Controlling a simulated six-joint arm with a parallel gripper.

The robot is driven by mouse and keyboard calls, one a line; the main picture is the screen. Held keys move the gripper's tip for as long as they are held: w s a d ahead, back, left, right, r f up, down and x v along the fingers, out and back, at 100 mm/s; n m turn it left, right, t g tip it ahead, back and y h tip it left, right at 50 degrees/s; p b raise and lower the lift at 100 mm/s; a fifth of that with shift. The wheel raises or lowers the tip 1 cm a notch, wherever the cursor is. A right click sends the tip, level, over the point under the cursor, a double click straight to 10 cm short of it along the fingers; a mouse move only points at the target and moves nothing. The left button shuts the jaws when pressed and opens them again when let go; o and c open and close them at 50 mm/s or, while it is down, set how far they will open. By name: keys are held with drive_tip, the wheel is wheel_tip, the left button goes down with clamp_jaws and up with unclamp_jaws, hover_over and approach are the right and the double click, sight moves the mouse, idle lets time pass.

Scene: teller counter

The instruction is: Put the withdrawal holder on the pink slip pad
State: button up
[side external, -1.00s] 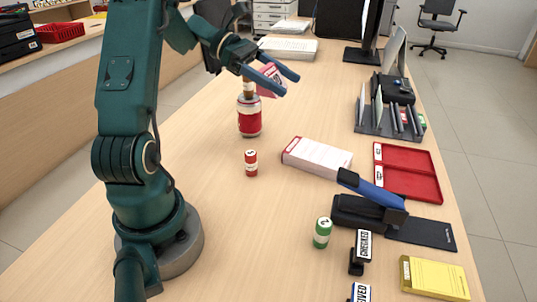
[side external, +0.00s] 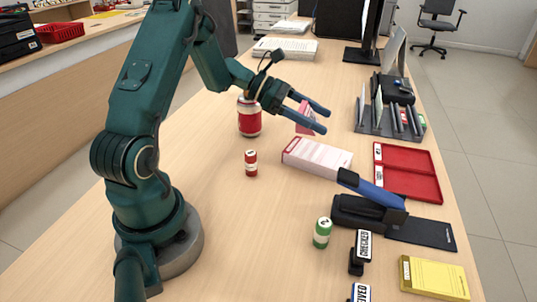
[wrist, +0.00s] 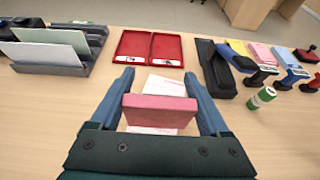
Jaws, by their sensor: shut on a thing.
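My gripper (side external: 315,119) is shut on a pink block-like holder (wrist: 160,110), which I take to be the withdrawal holder. In the side view the holder (side external: 305,117) hangs between the fingers above the counter, near the white paper stack, and is partly hidden by them. Its label cannot be read. In the wrist view a pink pad (wrist: 261,54), likely the pink slip pad, lies at the right between a yellow pad and a blue one. The holder is well apart from it. The pink pad is not seen in the side view.
The white paper stack (side external: 317,158) lies below the gripper. A red two-part tray (side external: 407,171), a blue-handled stapler (side external: 372,200), stamps (side external: 361,249) and a yellow pad (side external: 435,277) line the right. A red roll (side external: 251,163), green roll (side external: 322,232) and red tin (side external: 249,117) stand upright.

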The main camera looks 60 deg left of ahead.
sight(326, 154)
drive_tip(key=x, duration=0.3)
drive_tip(key=shift+d+f, duration=0.4)
drive_tip(key=shift+f, duration=2)
drive_tip(key=shift+f, duration=0.15)
drive_tip(key=o, duration=1.2)
drive_tip(key=shift+o, duration=0.2)
